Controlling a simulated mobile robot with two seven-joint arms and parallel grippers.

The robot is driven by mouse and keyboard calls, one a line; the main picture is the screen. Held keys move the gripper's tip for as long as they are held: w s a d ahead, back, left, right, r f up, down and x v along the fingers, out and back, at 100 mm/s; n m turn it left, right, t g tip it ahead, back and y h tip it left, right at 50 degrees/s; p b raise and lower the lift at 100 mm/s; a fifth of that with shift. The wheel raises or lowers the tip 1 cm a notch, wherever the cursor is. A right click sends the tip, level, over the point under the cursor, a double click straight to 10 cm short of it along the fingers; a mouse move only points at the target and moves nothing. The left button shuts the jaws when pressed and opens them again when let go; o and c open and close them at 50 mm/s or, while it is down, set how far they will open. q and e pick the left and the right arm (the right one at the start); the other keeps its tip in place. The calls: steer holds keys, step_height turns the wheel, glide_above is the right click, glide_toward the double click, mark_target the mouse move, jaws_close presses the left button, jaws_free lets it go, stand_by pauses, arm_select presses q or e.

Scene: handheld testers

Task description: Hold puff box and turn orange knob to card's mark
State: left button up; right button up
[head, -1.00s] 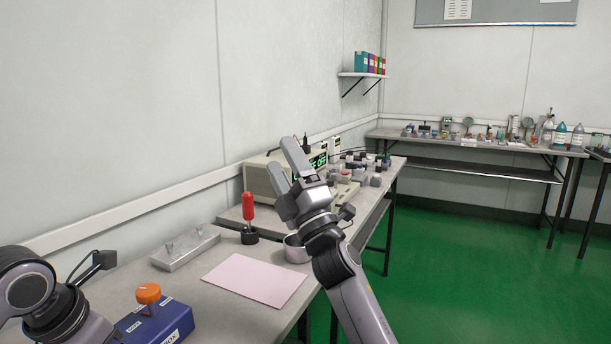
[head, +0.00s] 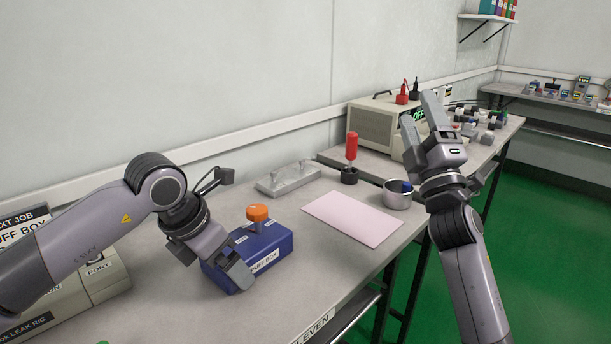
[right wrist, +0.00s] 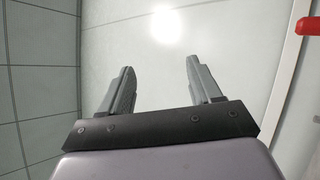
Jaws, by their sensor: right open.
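The blue puff box (head: 262,247) sits on the near bench, with a white "PUFF BOX" label on its front and the orange knob (head: 257,213) on top. The knob's pointer is too small to read. My left gripper (head: 237,270) reaches down at the box's left front, with a finger against or just before it. Its other finger is not clear, so I cannot tell its grip. My right gripper (head: 418,108) is raised right of the box, open and empty, as the right wrist view (right wrist: 158,80) shows.
A pink sheet (head: 352,219) lies right of the box. Behind are a grey metal block (head: 288,178) and a red-handled tool (head: 351,147) in a black holder. A metal cup (head: 397,199) stands near the right edge. A beige rig (head: 100,277) is at left.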

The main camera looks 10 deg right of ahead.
steer(key=s+a+n+g+y, duration=0.35)
steer(key=a+n+y, duration=0.25)
steer(key=a+n, duration=0.95)
steer(key=n+g, duration=0.5)
steer(key=n, duration=0.3)
glide_toward(260, 214)
steer(key=shift+m, duration=0.25)
steer(key=shift+w+a, duration=0.1)
steer(key=shift+w, duration=0.2)
steer(key=x, duration=1.1)
steer(key=shift+w, duration=0.1)
steer(key=shift+c, duration=0.4)
steer(key=c, duration=0.9)
